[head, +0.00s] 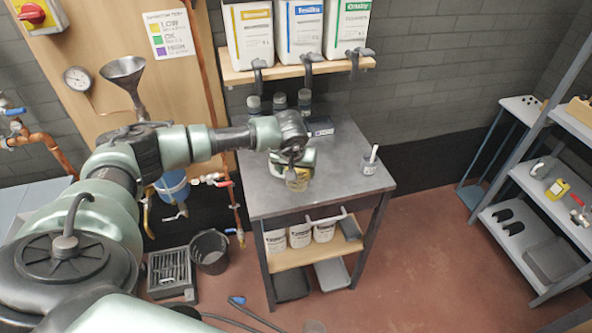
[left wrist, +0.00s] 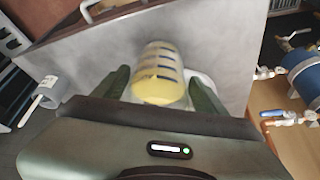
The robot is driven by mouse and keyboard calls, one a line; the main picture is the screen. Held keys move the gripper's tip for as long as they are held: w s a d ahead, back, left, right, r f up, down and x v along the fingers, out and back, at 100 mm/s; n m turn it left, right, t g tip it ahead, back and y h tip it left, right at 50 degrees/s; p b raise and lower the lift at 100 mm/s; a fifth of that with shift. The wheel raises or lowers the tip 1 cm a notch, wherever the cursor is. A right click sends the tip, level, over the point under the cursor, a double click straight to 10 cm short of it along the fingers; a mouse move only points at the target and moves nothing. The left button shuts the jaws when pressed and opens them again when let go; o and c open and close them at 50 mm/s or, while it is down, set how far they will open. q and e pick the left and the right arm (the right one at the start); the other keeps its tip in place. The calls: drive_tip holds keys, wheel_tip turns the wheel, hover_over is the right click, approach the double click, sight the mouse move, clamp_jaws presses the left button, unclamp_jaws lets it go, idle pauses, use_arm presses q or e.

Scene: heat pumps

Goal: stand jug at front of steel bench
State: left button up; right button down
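The jug (head: 298,181) is a small clear vessel with yellow contents, at the steel bench (head: 345,188) near its front edge. In the left wrist view the jug (left wrist: 158,72) shows dark markings on its side and lies between the two dark green fingers of my left gripper (left wrist: 160,88). In the head view my left gripper (head: 294,160) is right at the jug and hides part of it. The fingers are close on both sides of the jug, but I cannot tell whether they press on it. The jug's base is unclear. My right gripper is not in view.
A grey cup with a white stick (head: 369,161) stands at the bench's right. White containers (head: 299,236) sit on the lower shelf. The bench's front right is clear.

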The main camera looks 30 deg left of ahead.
use_arm(q)
drive_tip(key=o, duration=0.4)
drive_tip(key=shift+c, duration=0.2)
drive_tip(key=shift+r, duration=0.1)
